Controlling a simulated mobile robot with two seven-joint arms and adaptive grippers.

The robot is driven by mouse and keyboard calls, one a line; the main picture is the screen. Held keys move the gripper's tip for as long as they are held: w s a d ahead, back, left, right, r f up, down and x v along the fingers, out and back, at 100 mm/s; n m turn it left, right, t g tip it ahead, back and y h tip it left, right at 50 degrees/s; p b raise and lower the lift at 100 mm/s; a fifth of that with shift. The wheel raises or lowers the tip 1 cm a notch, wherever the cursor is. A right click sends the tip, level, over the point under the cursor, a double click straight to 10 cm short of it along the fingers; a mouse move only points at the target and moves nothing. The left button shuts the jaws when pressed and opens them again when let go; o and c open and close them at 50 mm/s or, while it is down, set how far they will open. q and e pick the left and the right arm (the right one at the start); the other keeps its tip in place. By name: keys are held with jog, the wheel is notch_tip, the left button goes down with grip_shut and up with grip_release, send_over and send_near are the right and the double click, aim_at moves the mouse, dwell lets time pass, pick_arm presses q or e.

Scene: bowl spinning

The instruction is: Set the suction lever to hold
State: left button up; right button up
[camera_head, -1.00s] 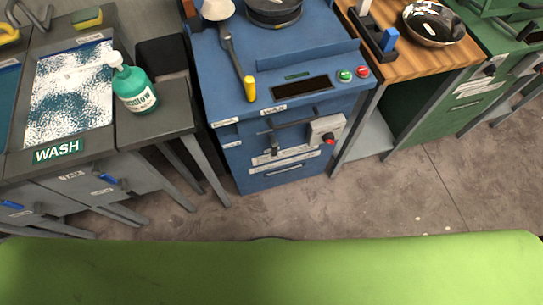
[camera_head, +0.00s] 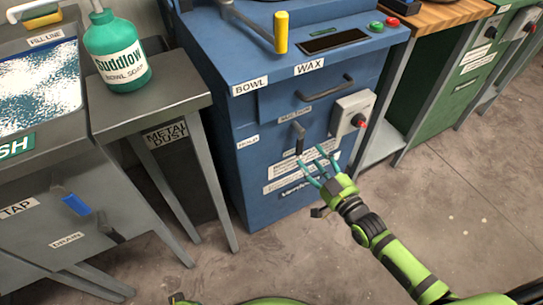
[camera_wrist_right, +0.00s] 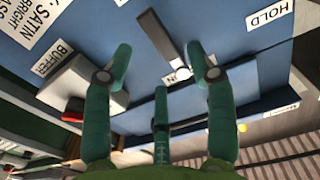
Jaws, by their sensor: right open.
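The suction lever (camera_head: 299,137) is on the front of the blue machine (camera_head: 225,75), its dark handle hanging down, a little tilted. A HOLD label (camera_head: 247,140) is to its left. My right gripper (camera_head: 322,166) is just in front of the lever, low and to its right, with its teal fingers spread. In the right wrist view the lever (camera_wrist_right: 158,38) shows between and beyond the open fingers (camera_wrist_right: 165,75), with no clear contact. The HOLD label (camera_wrist_right: 270,14) is at the upper right there. My left gripper is not seen.
A switch box (camera_head: 352,113) with a red knob sits right of the lever. A drawer handle (camera_head: 325,90) is above it. A yellow-handled lever (camera_head: 281,32) stands on top. A grey table (camera_head: 160,110) with a green soap bottle (camera_head: 116,55) is at left. The floor in front is free.

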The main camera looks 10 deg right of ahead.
aim_at(303, 146)
jog(key=b+x, duration=0.1)
jog(key=x, duration=0.5)
jog(key=shift+d, duration=0.15)
jog(key=shift+w+a, duration=0.2)
jog(key=shift+w, duration=0.25)
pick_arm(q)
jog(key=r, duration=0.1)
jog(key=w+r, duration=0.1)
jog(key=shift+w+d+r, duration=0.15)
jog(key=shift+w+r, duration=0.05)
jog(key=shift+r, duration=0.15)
pick_arm(e)
grip_shut()
